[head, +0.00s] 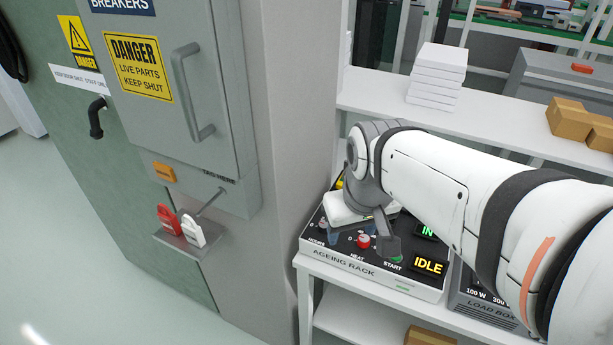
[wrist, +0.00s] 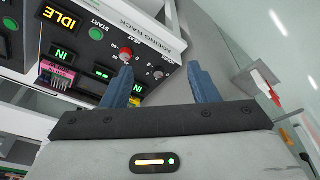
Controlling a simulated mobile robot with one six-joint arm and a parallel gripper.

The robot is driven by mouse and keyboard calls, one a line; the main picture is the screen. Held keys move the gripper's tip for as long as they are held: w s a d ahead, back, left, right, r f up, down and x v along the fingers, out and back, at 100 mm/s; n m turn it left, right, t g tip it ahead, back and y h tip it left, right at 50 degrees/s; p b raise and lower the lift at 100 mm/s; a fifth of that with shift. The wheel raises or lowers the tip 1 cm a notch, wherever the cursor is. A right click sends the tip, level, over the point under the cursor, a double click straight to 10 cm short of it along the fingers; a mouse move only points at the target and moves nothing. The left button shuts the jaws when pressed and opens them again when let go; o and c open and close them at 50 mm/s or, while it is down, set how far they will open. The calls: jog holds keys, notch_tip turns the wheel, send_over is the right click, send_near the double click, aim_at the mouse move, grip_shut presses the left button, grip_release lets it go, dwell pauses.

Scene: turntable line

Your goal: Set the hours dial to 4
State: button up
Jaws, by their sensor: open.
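The ageing rack (head: 370,272) is a box with a black sloped panel on a white bench. Its HOURS label shows at the panel's left end in the head view. My gripper (wrist: 160,78) is open, with one blue finger on each side of that dial. I cannot tell whether the fingers touch it, and its setting is too small to read. The red heat knob (wrist: 125,54) sits beside it, close to one fingertip.
A green START button (wrist: 96,33), a lit IDLE display (head: 428,266) and IN displays share the panel. A load box (head: 485,305) stands to the right. A grey breaker cabinet (head: 190,90) with red and white lockout tags stands left. White boxes (head: 437,75) lie on the shelf behind.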

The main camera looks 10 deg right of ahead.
aim_at(324, 224)
jog(key=w+f+n+g+b, duration=0.1)
jog(key=w+f+n+b, duration=0.2)
jog(key=w, duration=0.3)
jog(key=w+f+n+g+b, duration=0.1)
jog(key=w+f+n+b, duration=0.2)
jog(key=w+f+b, duration=0.2)
jog(key=w+f+n+b, duration=0.3)
jog(key=w+f+b, duration=0.2)
jog(key=w, duration=0.4)
jog(key=shift+d+g, duration=0.15)
jog(key=shift+g, duration=0.25)
jog(key=shift+w+f+n, duration=0.15)
jog(key=shift+f+n, duration=0.1)
jog(key=shift+n, duration=0.05)
notch_tip(324, 224, down, 7)
jog(key=shift+b, duration=0.45)
jog(key=c, duration=1)
